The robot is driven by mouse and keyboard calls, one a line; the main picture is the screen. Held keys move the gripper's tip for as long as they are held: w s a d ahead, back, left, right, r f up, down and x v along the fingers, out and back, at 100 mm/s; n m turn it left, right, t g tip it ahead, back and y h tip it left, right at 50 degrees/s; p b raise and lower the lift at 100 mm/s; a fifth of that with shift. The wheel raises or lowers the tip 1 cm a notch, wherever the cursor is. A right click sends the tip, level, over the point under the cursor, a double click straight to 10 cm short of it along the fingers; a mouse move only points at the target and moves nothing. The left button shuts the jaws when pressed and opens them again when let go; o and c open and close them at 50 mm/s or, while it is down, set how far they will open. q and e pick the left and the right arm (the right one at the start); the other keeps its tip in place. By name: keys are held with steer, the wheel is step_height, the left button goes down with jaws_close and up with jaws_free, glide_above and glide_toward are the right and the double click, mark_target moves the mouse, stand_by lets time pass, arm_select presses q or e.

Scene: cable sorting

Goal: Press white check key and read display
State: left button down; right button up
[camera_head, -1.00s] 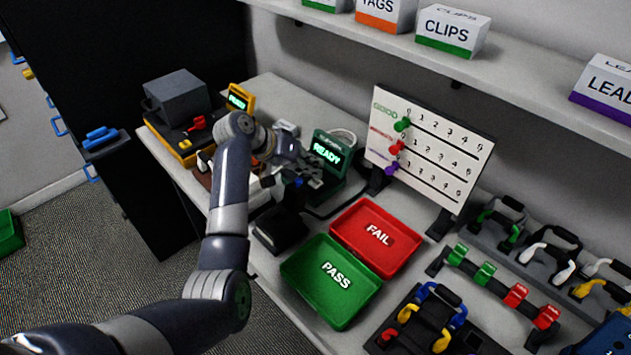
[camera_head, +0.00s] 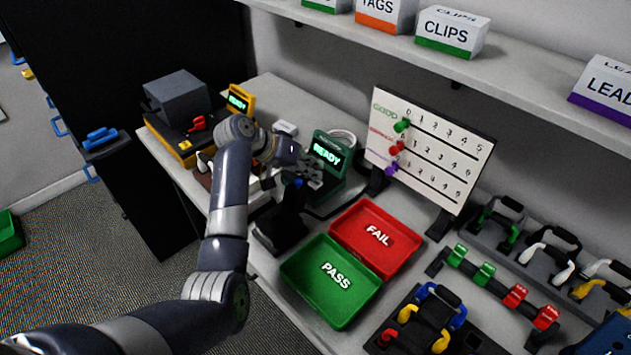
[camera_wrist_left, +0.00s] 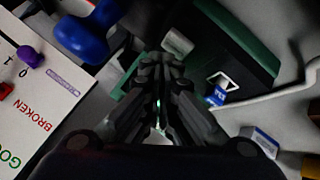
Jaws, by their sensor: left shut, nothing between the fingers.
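The green tester (camera_head: 338,183) stands at the back of the bench, and its display (camera_head: 327,153) reads READY in green. My left gripper (camera_head: 308,178) is shut and empty, close in front of the tester's lower front; I cannot tell whether it touches. In the left wrist view the shut fingers (camera_wrist_left: 160,68) point at the edge of the green tester (camera_wrist_left: 250,48). A pale grey-white piece (camera_wrist_left: 178,42) lies just beyond the fingertips; I cannot tell if it is the check key. A white check key is not clearly visible in the head view. My right gripper is not in view.
A red FAIL tray (camera_head: 377,237) and green PASS tray (camera_head: 330,281) lie in front. A tally board (camera_head: 430,150) stands right of the tester. A yellow unit (camera_head: 240,98) is at left. A white cable (camera_wrist_left: 275,94) and blue tag (camera_wrist_left: 217,96) lie near the fingers.

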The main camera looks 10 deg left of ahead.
arm_select(q)
steer(key=shift+f, duration=0.6)
stand_by(0.7)
steer(key=shift+r, duration=0.1)
steer(key=shift+r+p, duration=0.75)
steer(key=shift+p, duration=0.25)
step_height(320, 180, up, 5)
steer(key=p, duration=0.5)
stand_by(0.6)
